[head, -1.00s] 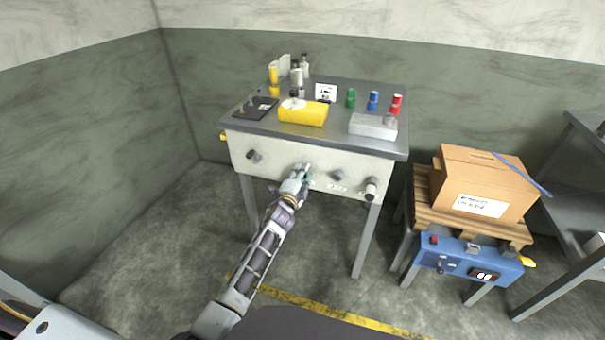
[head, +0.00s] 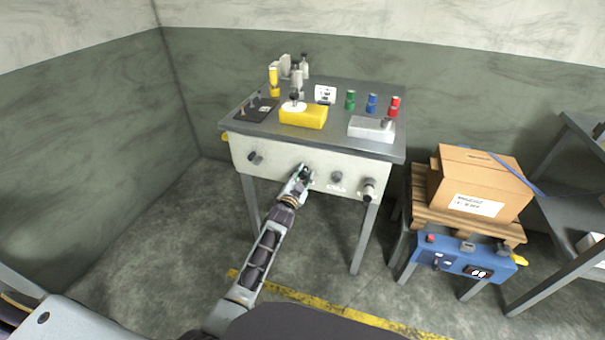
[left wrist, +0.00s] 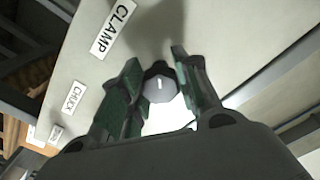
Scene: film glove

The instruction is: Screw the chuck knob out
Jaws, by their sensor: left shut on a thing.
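A pale knob (left wrist: 160,87) with a white mark on its face sits between the fingers of my left gripper (left wrist: 157,85) in the left wrist view. The gripper is shut on its dark sides. Labels CLAMP (left wrist: 114,28) and CHUCK (left wrist: 70,101) lie on the pale panel beside it; I cannot tell which one belongs to the held knob. In the head view, my left gripper (head: 303,174) is at the machine's front panel (head: 275,160) and hides this knob. My right gripper is not in view.
Other front knobs stand at the left (head: 255,158), just right of my gripper (head: 337,178) and far right (head: 369,189). The tabletop (head: 335,121) holds a yellow block (head: 303,116) and several small items. A cardboard box (head: 480,184) on a pallet stands right.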

